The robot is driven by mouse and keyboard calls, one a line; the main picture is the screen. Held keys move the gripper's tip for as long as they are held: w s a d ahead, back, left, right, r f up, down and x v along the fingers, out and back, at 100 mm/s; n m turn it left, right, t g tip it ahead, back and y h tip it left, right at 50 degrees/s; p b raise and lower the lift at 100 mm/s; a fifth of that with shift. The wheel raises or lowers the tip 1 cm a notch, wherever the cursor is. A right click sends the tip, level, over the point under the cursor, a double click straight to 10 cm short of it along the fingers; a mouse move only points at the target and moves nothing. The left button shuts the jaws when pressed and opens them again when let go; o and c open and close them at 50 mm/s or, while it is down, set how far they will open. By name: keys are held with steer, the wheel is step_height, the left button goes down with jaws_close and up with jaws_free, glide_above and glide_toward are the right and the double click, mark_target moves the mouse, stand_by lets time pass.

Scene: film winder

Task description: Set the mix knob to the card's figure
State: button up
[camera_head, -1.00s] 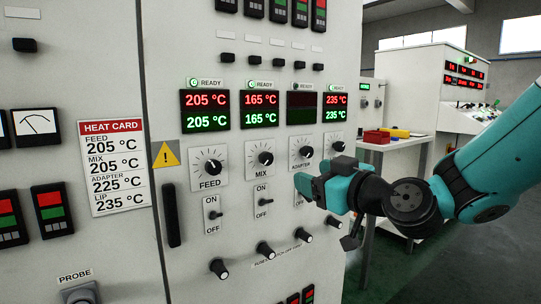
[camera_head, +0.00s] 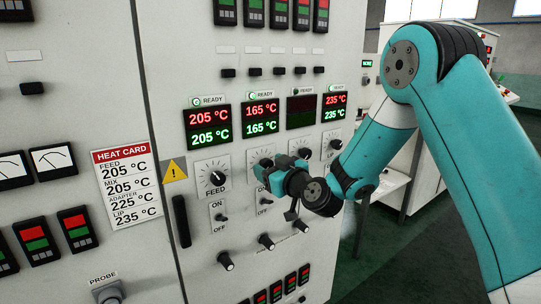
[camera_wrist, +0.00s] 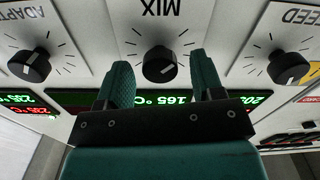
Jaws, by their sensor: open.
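The mix knob (camera_wrist: 160,64) is a black dial on a white scale plate, upside down in the wrist view. My gripper (camera_wrist: 160,75) is open, its two teal fingers on either side of the knob in that view; I cannot tell whether they touch it. In the head view my gripper (camera_head: 268,172) covers most of the mix knob. The mix display (camera_head: 261,119) reads 165 °C in red above and 165 °C in green below. The heat card (camera_head: 128,185) lists feed 205, mix 205, adapter 225 and lip 235 °C.
The feed knob (camera_head: 211,177) is left of my gripper and the adapter knob (camera_wrist: 30,66) is on its other side. The adapter display (camera_head: 300,111) is dark. On/off switches and small knobs sit below. A black handle (camera_head: 181,221) projects from the panel.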

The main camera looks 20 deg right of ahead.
steer(key=shift+w+a, duration=0.1)
steer(key=shift+w, duration=0.25)
steer(key=c, duration=0.9)
